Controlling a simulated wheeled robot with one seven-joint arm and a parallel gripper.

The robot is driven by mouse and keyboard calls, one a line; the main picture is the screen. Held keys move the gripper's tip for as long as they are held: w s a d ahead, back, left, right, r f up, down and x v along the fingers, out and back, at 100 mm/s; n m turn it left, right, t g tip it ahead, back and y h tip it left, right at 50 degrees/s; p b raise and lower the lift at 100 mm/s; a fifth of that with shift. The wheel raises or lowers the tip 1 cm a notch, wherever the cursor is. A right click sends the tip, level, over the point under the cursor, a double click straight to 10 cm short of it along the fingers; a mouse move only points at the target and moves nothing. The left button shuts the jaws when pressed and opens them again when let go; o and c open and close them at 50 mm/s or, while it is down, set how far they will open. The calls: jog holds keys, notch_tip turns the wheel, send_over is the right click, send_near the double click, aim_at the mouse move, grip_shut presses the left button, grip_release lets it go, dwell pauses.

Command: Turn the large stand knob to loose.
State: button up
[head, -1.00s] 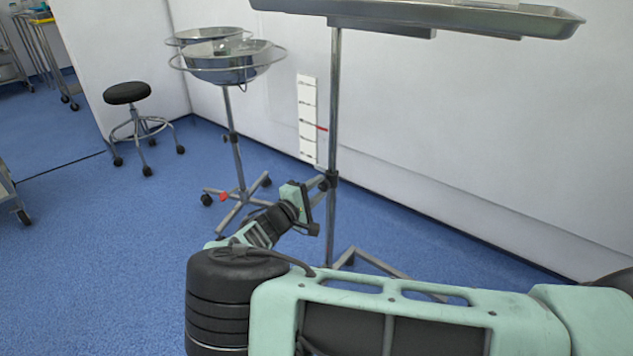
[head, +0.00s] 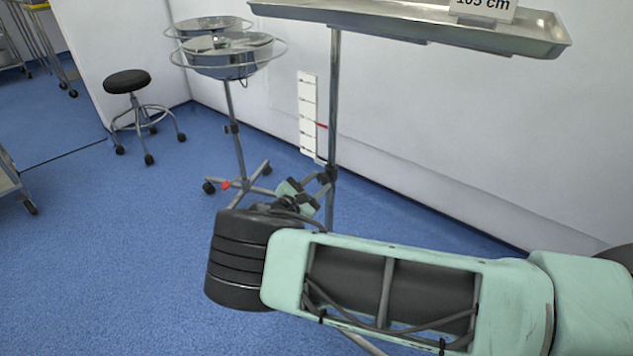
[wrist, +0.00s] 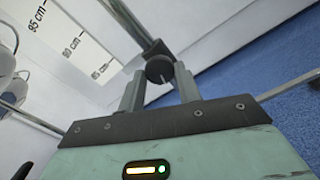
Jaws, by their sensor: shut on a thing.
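The large stand knob (wrist: 160,69) is a dark round knob with a pale line on its face. It sits on the collar of the upright metal pole (head: 333,105) of the tray stand. In the wrist view my gripper (wrist: 159,80) has one finger on each side of the knob and is shut on it. The pale line looks slightly tilted from the picture's vertical. In the head view my gripper (head: 324,180) is small at the pole's collar, and the knob is hard to make out there.
The pole carries a metal tray (head: 400,25) with a "105 cm" card (head: 483,8). A wall height scale (head: 308,110) with a red pointer (head: 321,125) is behind. A double-basin stand (head: 232,125) and a black stool (head: 127,82) are left. Blue floor is open at lower left.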

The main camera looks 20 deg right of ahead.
jog(key=shift+d+n, duration=0.1)
jog(key=shift+n, duration=1.1)
jog(key=o, duration=1)
jog(key=shift+c, duration=0.2)
jog(key=p+v, duration=0.1)
jog(key=v, duration=1.6)
jog(key=shift+s+p, duration=0.15)
jog(key=shift+p, duration=0.25)
jog(key=shift+a, duration=0.2)
